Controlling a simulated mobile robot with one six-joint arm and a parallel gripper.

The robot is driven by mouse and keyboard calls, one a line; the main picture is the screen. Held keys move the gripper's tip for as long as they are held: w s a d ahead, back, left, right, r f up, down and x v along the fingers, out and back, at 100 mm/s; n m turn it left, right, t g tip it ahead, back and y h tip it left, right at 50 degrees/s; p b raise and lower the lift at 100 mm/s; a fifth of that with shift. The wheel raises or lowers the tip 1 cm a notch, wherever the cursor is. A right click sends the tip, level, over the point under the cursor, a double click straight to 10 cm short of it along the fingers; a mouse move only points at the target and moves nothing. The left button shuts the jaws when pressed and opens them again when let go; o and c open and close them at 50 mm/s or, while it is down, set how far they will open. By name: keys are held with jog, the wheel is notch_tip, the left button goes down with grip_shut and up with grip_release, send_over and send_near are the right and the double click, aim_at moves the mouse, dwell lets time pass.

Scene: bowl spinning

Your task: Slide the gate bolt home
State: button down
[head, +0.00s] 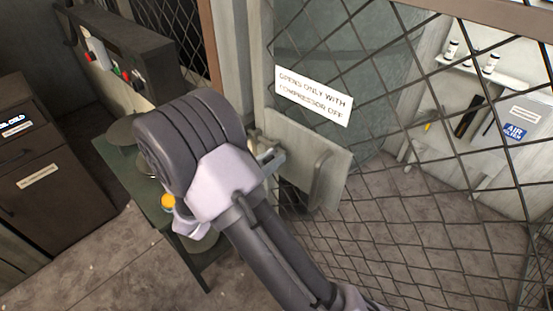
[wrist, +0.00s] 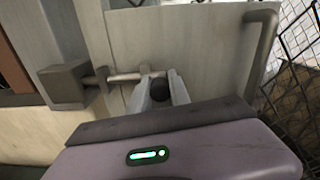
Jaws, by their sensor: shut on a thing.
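The gate bolt (wrist: 125,77) is a pale metal rod lying across the light plate of the gate (wrist: 195,50) in the wrist view. It runs left through a small bracket (wrist: 103,79) toward a grey-brown block (wrist: 66,86) on the post. The rod's left end appears to meet the block; I cannot tell how far inside it is. My gripper (wrist: 160,92) is shut on the dark round bolt knob (wrist: 160,88), with one finger on each side. In the head view, my wrist hides most of the bolt beside the gate plate (head: 323,160).
A bent handle (wrist: 262,50) stands out from the plate on the right. Wire mesh fills the gate around a white sign (head: 313,95). A green table (head: 160,212) and a dark control box (head: 125,55) stand left of my arm. Shelves stand behind the mesh.

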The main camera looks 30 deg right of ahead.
jog(key=shift+w+a, duration=0.1)
jog(key=shift+w, duration=0.05)
jog(key=c, duration=1.4)
grip_release()
jog(key=shift+c, duration=0.2)
jog(key=shift+o, duration=1.2)
jog(key=shift+w+a, duration=0.1)
jog(key=shift+w, duration=0.05)
jog(key=p+v, duration=0.3)
jog(key=v, duration=1.4)
jog(key=shift+s, duration=0.25)
jog(key=shift+a, duration=0.1)
